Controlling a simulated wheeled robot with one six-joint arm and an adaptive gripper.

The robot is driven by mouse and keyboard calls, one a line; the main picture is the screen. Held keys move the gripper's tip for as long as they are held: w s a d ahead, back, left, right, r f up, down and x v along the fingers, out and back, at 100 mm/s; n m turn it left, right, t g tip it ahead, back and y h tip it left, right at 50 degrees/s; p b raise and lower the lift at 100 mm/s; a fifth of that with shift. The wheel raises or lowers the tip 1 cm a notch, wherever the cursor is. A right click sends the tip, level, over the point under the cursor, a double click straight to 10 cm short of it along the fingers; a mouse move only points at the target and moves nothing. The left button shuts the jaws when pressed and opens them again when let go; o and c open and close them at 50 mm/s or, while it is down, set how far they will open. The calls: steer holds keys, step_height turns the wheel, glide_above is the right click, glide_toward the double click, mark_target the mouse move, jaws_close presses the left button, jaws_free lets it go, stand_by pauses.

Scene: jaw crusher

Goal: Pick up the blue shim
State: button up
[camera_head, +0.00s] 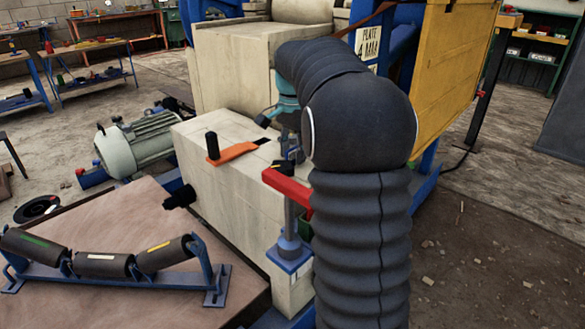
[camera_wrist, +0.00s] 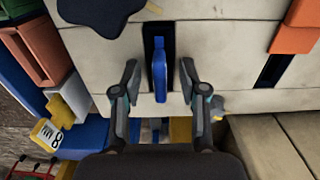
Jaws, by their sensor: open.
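The blue shim (camera_wrist: 160,72) stands in a dark slot in the pale block, in the middle of the wrist view. My gripper (camera_wrist: 159,80) is open, with one finger on each side of the shim. A gap shows between the shim and each finger, so they look apart. In the head view my gripper (camera_head: 285,147) is over the top of the pale block (camera_head: 225,205), and my dark arm covers much of that spot. I cannot clearly make out the shim there.
An orange piece (camera_head: 238,153) with a black knob lies on the block by another dark slot. A red bar (camera_head: 288,188) on a blue-footed post stands at the block's front right. Rollers on a blue frame (camera_head: 110,268) lie at front left. A motor (camera_head: 138,143) stands behind them.

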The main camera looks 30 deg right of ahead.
jaws_close()
